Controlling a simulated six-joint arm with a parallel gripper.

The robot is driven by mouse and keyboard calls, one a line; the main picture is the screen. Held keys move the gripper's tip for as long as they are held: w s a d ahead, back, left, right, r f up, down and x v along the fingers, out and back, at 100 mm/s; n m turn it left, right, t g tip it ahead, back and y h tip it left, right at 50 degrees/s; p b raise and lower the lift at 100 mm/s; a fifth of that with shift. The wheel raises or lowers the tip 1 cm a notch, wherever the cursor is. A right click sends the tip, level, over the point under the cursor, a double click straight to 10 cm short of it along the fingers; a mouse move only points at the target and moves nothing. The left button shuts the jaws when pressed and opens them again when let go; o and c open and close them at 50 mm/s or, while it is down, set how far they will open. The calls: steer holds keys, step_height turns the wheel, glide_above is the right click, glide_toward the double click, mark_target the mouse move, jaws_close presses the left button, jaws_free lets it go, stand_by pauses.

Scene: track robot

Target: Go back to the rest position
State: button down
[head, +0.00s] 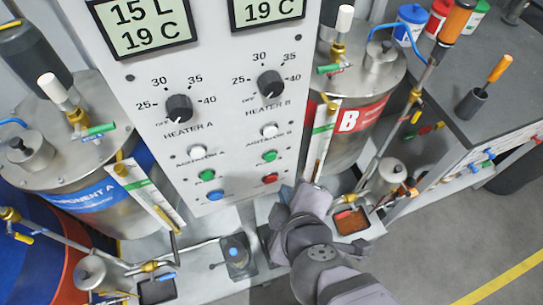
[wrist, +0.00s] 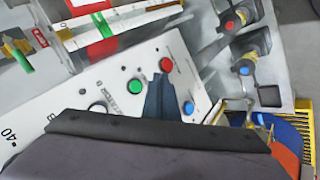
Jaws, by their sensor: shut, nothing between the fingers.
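My gripper (head: 288,192) is at the lower right of the white control panel (head: 222,170), just below the red button (head: 270,179). In the wrist view its dark fingers (wrist: 160,95) are together, with nothing between them. There the fingertips lie over the panel among the green button (wrist: 134,87), the red button (wrist: 166,64) and the blue button (wrist: 188,108). I cannot tell whether they touch the panel. My arm comes in from the bottom right of the head view.
Steel tank A (head: 40,170) stands left of the panel and tank B (head: 370,75) right of it, with valves and pipes around both. A grey workbench (head: 455,75) with bottles and a screwdriver holder is at the right. Grey floor (head: 450,245) is open at lower right.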

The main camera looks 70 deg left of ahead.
stand_by(0.4)
steer(key=w+d+f+m+h+p, duration=0.1)
steer(key=w+d+f+m+h, duration=0.15)
steer(key=d, duration=0.35)
steer(key=w+d+f+m+h, duration=0.2)
steer(key=d+m+h, duration=0.1)
steer(key=d+m, duration=0.15)
steer(key=w+d+f+m+h+p, duration=0.1)
steer(key=w+d+f+m+h, duration=0.15)
steer(key=d, duration=0.45)
steer(key=w+d+r+m+p, duration=0.2)
steer(key=w+d+m, duration=0.2)
steer(key=d+m, duration=0.2)
steer(key=w+d+r+m+g+p, duration=0.1)
steer(key=w+d+m+p, duration=0.1)
steer(key=w+d+m, duration=0.3)
steer(key=w+d+r+m+p, duration=0.2)
steer(key=w+d+m, duration=0.3)
steer(key=d, duration=0.7)
steer(key=shift+w+d+r+m+g+h+p, duration=0.15)
steer(key=shift+d+r+m+g+h+p, duration=0.2)
steer(key=shift+m, duration=0.9)
steer(key=shift+a, duration=0.1)
